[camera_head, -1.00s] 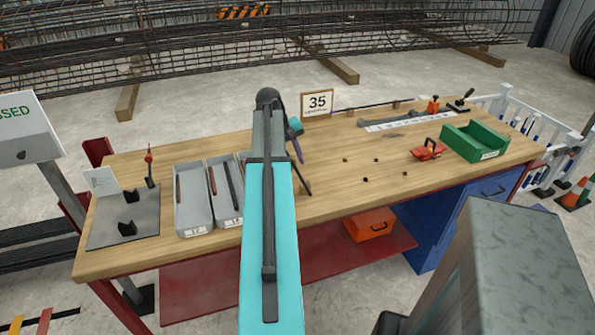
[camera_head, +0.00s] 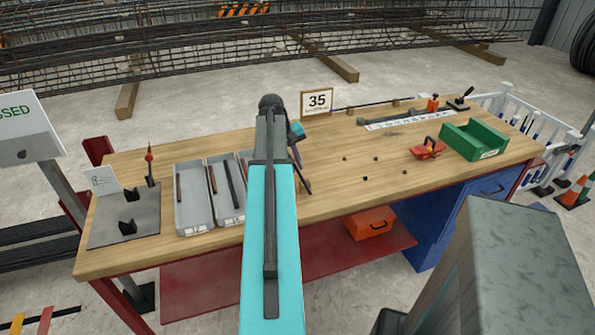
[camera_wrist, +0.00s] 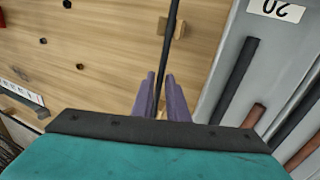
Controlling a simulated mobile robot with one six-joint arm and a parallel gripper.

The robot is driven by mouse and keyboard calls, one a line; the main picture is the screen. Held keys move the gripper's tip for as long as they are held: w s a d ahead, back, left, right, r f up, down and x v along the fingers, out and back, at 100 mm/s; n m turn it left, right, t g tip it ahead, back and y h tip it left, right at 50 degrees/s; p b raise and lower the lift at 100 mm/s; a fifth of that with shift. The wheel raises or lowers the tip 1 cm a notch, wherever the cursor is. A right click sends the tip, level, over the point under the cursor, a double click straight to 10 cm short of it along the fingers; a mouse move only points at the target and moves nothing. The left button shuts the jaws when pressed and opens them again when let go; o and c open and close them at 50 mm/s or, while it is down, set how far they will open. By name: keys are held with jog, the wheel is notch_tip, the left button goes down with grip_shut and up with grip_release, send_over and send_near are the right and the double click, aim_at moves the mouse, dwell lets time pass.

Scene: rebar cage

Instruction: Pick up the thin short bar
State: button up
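A thin dark bar (camera_wrist: 173,28) runs between the two purple fingers of my gripper (camera_wrist: 161,82) in the wrist view. It passes small wooden supports (camera_wrist: 163,26) over the bench. The fingers stand on either side of the bar with a narrow gap showing; my gripper looks open around it. In the head view my gripper (camera_head: 296,151) is low over the bench, right of the grey trays, and the dark bar (camera_head: 305,182) slants from it toward the front edge. The bar's far part is hidden by my arm.
Grey trays (camera_head: 182,222) with dark and rusty bars stand left of my gripper; one tray wall (camera_wrist: 222,68) is close in the wrist view. The wooden bench (camera_head: 335,205) has several small dark pieces. A red tool (camera_head: 428,150) and green bin (camera_head: 475,140) are at right.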

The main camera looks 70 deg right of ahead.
grip_shut()
jog(key=shift+r, duration=0.15)
jog(key=shift+r+b, duration=0.45)
jog(key=shift+r, duration=1)
jog(key=s+a+r+b, duration=0.1)
jog(key=s+a, duration=0.2)
jog(key=a, duration=0.4)
jog(key=s+a+r+b, duration=0.1)
jog(key=s+a, duration=0.3)
jog(key=a, duration=0.3)
jog(key=shift+s+a, duration=0.15)
